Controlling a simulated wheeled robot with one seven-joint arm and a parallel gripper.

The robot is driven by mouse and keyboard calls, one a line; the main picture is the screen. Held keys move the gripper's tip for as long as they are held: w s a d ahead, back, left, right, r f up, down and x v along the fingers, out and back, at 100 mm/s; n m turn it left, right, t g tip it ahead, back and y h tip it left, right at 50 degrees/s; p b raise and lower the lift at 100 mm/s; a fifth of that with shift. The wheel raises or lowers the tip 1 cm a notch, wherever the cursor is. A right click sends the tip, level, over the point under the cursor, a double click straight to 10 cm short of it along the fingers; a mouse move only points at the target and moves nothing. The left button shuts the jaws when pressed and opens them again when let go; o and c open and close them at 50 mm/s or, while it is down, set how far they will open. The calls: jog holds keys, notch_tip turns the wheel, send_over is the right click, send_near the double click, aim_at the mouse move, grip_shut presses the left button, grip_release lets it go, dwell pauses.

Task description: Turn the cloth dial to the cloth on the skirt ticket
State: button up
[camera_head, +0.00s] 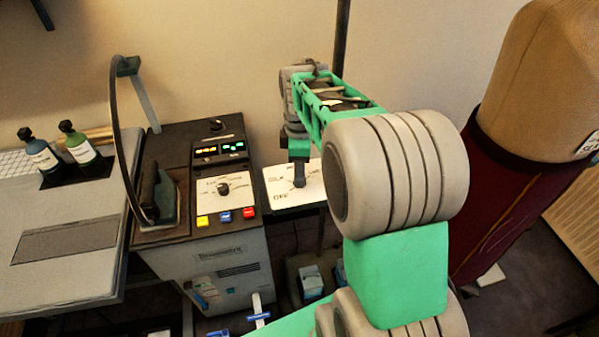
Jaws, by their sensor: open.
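A white dial plate (277,196) stands right of the ironing machine, with "OFF" at its lower edge and other small words that I cannot read. A dark knob (299,182) sits on it. My gripper (299,160) is open and points down right over the knob; I cannot tell whether the fingers touch it. My arm hides the right part of the plate. A dark red skirt (474,205) hangs on a tan dress form (545,75) at the right. A white tag (589,146) at the right edge is cut off and unreadable.
The ironing machine (215,255) carries an iron (160,196), a smaller dial (223,188) and yellow, blue and red buttons. Two bottles (40,153) (78,146) stand on the table (60,205) at the left. A dark post (341,45) rises behind my arm.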

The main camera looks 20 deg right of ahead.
notch_tip(320, 180, down, 2)
jog(key=shift+f, duration=0.15)
grip_shut()
dwell(0.5)
